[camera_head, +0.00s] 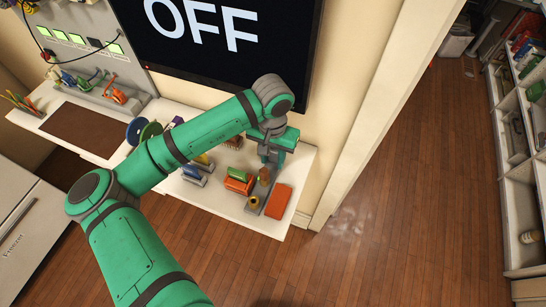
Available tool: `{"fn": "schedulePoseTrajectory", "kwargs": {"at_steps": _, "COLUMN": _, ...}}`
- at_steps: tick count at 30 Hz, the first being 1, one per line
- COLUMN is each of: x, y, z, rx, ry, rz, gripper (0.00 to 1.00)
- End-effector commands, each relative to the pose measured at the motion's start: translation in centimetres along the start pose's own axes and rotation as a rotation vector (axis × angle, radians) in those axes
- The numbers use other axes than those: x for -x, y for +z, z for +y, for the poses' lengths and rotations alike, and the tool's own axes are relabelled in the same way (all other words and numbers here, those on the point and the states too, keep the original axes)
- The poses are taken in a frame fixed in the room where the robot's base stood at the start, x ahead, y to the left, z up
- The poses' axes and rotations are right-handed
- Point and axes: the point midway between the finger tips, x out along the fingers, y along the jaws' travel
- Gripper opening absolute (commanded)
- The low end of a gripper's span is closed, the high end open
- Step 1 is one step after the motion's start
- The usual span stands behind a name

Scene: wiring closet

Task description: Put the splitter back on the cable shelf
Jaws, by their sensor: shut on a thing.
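My gripper (268,158) is at the end of my green arm, pointing down over the right end of the white counter. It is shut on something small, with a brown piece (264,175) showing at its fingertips. I cannot tell whether this is the splitter or whether it is clear of the counter. No splitter can be told for sure among the small parts. A white shelf unit (506,205) with several compartments stands at the far right; I cannot tell whether it is the cable shelf.
The white counter (222,203) holds an orange block (279,201), an orange-and-green item (238,182) and other small parts near the gripper. A black screen reading OFF (290,60) hangs behind. A door frame (375,110) stands right of the counter. The wooden floor (420,200) beyond is open.

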Motion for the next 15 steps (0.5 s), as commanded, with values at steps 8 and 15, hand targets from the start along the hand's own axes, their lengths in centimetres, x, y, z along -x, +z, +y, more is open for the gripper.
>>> {"fn": "schedulePoseTrajectory", "kwargs": {"at_steps": 8, "x": -0.24, "y": 0.14, "z": -0.37, "rx": 0.007, "ry": 0.000, "rz": 0.000, "gripper": 0.50}}
{"fn": "schedulePoseTrajectory", "kwargs": {"at_steps": 15, "x": -0.23, "y": 0.04, "z": -0.08, "rx": 0.001, "ry": 0.000, "rz": 0.000, "gripper": 0.50}}
